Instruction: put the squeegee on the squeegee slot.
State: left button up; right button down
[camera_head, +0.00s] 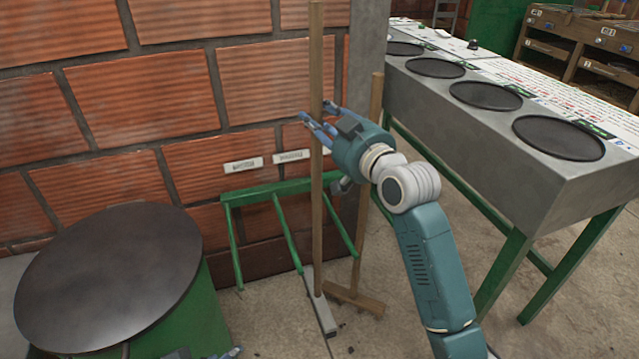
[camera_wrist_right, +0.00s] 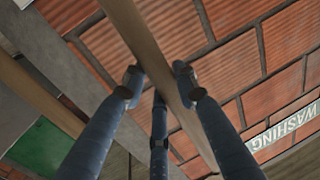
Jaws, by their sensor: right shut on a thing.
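My right gripper (camera_head: 318,128) is shut on the wooden handle of the squeegee (camera_head: 316,220). The handle stands nearly upright, and its grey head (camera_head: 325,318) is low by the floor; I cannot tell whether it touches. In the right wrist view, the handle (camera_wrist_right: 145,45) runs between my fingers (camera_wrist_right: 155,88). A green rack (camera_head: 265,191) with several prongs is on the brick wall, behind and left of the handle. Two white labels (camera_head: 243,165) are above it. I cannot tell which gap is the squeegee slot. Only blue tips of my left gripper (camera_head: 205,354) show at the bottom edge.
A second wooden tool (camera_head: 375,110) with a wooden crosspiece stands just right of the squeegee. A grey counter (camera_head: 530,160) with round black plates is at the right. A dark round lid (camera_head: 105,270) on a green drum is at the left.

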pick_arm(q)
jog(key=w+d+r+t+h+b, duration=0.1)
jog(key=w+d+r+t+b, duration=0.15)
jog(key=w+r+t, duration=0.4)
pick_arm(e)
send_over(320, 176)
jog(key=w, duration=0.1)
notch_tip(320, 176, down, 6)
jog(key=f+b, duration=0.1)
jog(key=f, duration=0.4)
jog(key=shift+w+f, duration=0.15)
jog(key=shift+w, duration=0.05)
notch_tip(320, 176, down, 3)
jog(key=shift+f+b, duration=0.2)
jog(key=shift+b, duration=0.55)
jog(key=shift+f, duration=0.1)
jog(key=c, duration=1.5)
grip_release()
jog(key=shift+f, duration=0.2)
jog(key=shift+o, duration=0.8)
pick_arm(q)
jog(key=w+d+r+t+h, duration=0.1)
jog(key=r+t, duration=0.2)
jog(key=r, duration=0.6)
jog(key=w+d+r+t+h, duration=0.2)
jog(key=r+t, duration=0.2)
jog(key=r, duration=0.6)
jog(key=shift+d+m+h, duration=0.15)
jog(key=shift+m+h, duration=0.15)
jog(key=shift+w, duration=0.1)
